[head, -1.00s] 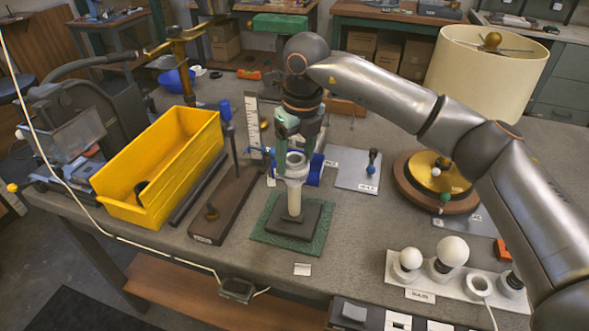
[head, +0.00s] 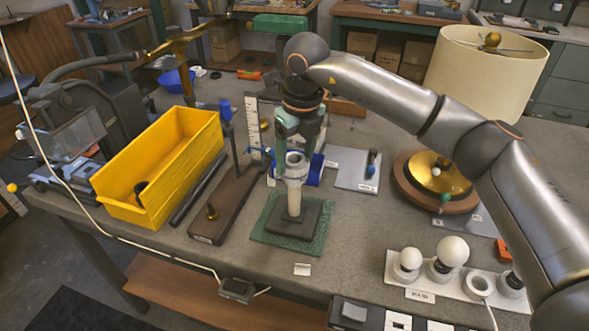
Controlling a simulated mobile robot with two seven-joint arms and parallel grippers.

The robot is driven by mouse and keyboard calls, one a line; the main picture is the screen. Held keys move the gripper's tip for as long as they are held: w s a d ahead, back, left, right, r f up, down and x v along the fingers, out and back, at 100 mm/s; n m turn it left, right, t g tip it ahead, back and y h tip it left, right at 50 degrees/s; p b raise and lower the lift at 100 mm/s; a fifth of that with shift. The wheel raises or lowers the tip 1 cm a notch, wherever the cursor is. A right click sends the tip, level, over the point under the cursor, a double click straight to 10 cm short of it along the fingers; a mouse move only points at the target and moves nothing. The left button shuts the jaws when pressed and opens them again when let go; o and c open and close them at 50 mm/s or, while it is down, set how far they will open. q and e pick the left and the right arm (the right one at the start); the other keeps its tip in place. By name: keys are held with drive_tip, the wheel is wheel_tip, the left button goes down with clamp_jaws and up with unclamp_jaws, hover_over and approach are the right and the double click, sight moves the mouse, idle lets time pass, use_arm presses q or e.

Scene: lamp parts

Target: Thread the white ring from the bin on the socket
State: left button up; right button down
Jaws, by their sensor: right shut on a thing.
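My right gripper (head: 297,150) comes down from above with its green fingers shut on the white ring (head: 296,160). The ring is at the top of the pale socket (head: 294,202), which stands upright on a dark square base on a green mat. The ring looks in line with the socket top; I cannot tell how far it is around it. The yellow bin (head: 182,172) stands to the left, with a small dark thing inside. My left gripper is not seen.
A brown wooden block (head: 228,205) with an upright blue-topped rod stands between bin and socket. A blue part (head: 314,170) is close behind the socket. A bulb tray (head: 440,279) is front right, and a lamp with a cream shade (head: 484,82) stands back right.

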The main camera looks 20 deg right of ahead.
drive_tip(key=m, duration=0.3)
drive_tip(key=shift+s+a+f+m, duration=0.1)
drive_tip(key=shift+s+f+m, duration=0.05)
drive_tip(key=shift+f+m, duration=0.2)
drive_tip(key=m, duration=0.3)
drive_tip(key=shift+f+h, duration=0.1)
drive_tip(key=shift+h, duration=0.3)
drive_tip(key=shift+m, duration=0.25)
drive_tip(key=shift+m, duration=0.5)
drive_tip(key=m, duration=0.4)
drive_tip(key=shift+a+g, duration=0.1)
drive_tip(key=shift+g, duration=0.2)
drive_tip(key=shift+m+h, duration=0.4)
drive_tip(key=shift+m, duration=0.3)
drive_tip(key=shift+m, duration=1.1)
drive_tip(key=m, duration=0.4)
drive_tip(key=shift+a+f+m+g, duration=0.1)
drive_tip(key=shift+m+g, duration=0.2)
drive_tip(key=shift+g, duration=0.1)
